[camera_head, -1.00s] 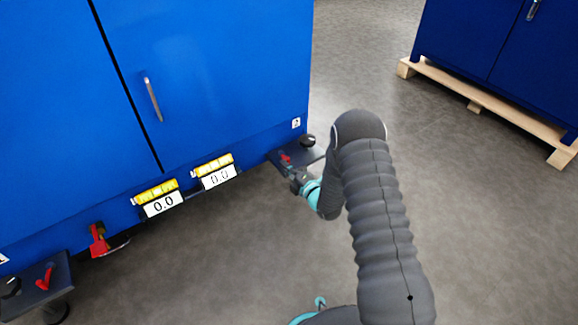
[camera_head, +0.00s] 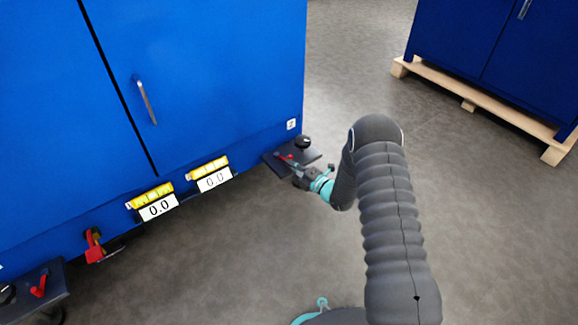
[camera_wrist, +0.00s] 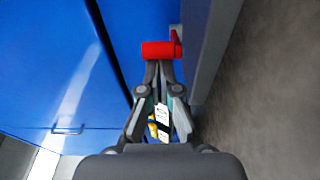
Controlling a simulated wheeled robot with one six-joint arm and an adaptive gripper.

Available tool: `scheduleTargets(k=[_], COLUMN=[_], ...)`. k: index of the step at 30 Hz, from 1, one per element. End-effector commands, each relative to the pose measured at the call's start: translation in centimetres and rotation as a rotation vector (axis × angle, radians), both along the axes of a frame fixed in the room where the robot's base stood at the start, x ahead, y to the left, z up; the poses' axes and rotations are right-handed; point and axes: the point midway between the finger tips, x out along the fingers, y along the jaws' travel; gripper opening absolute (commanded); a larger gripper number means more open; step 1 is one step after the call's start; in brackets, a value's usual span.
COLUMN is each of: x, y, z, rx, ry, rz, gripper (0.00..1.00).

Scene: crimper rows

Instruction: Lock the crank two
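Crank two sits on a dark plate (camera_head: 272,162) at the right end of the blue cabinet, below a small label reading 2 (camera_head: 291,124). It has a black knob (camera_head: 303,141) and a thin red lever (camera_head: 286,158). My gripper (camera_head: 299,178) is at the plate's near edge, small and partly merged with the dark plate. In the wrist view, the red lever (camera_wrist: 158,49) lies crosswise just beyond the tips of my gripper (camera_wrist: 160,66). The fingers converge and look shut with nothing between them. I cannot tell whether the tips touch the lever.
A red handle (camera_head: 94,246) and another plate with a red lever (camera_head: 39,286) are at the left. A second cabinet (camera_head: 480,50) stands on a pallet. The floor between is clear.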

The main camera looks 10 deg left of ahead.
Motion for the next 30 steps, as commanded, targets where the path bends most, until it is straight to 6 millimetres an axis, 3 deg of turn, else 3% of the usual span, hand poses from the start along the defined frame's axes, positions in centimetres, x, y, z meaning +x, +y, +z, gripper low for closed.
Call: scheduleTargets(k=[1,20,26,30], x=[1.3,1.5,-0.1,-2.1], y=[-1.3,-2.1,-1.5,0.2], z=[0.3,0.3,0.3,0.2], rx=[0.000,0.000,-0.001,-0.002], ry=[-0.007,-0.007,-0.005,-0.001], rz=[-0.038,-0.049,-0.037,-0.010], gripper=[0.00,0.00,0.00,0.00])
